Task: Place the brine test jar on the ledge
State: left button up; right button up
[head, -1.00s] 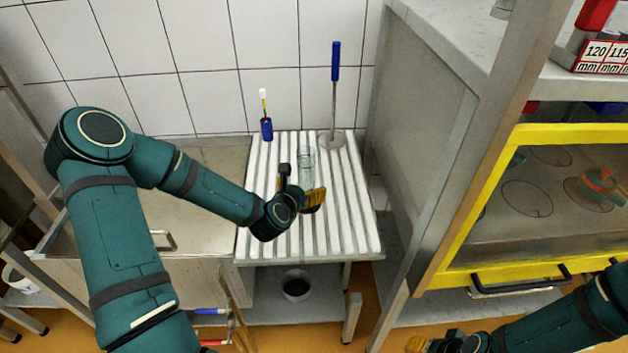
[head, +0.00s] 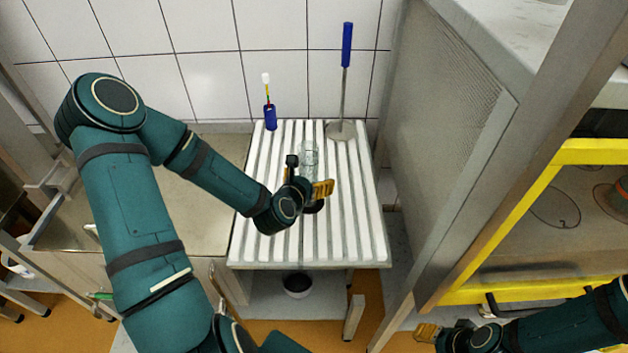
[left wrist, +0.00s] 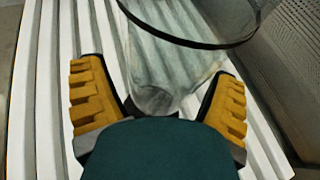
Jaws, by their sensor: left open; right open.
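The brine test jar is a clear glass vessel (head: 309,153) standing on the white slatted draining table (head: 370,230). In the left wrist view the glass (left wrist: 165,50) reaches between and beyond the fingers, with a dark rim line across the top. My left gripper (head: 307,174) is open at the jar, one yellow-padded finger on each side; in the left wrist view my left gripper (left wrist: 158,98) shows gaps beside the glass. My right gripper (head: 428,333) is open and empty at the lower right, away from the jar. I cannot tell which surface is the ledge.
A blue-handled disc tool (head: 346,85) and a blue holder with a brush (head: 270,117) stand at the table's back. A steel basin (head: 190,200) is at left. A grey perforated panel (head: 440,120) and a yellow-framed cabinet (head: 520,225) are at right. A dark pot (head: 297,286) sits below.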

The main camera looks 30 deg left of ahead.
pick_arm(q)
jog(key=shift+s+r, duration=0.1)
jog(key=shift+s, duration=0.1)
jog(key=c, duration=1.4)
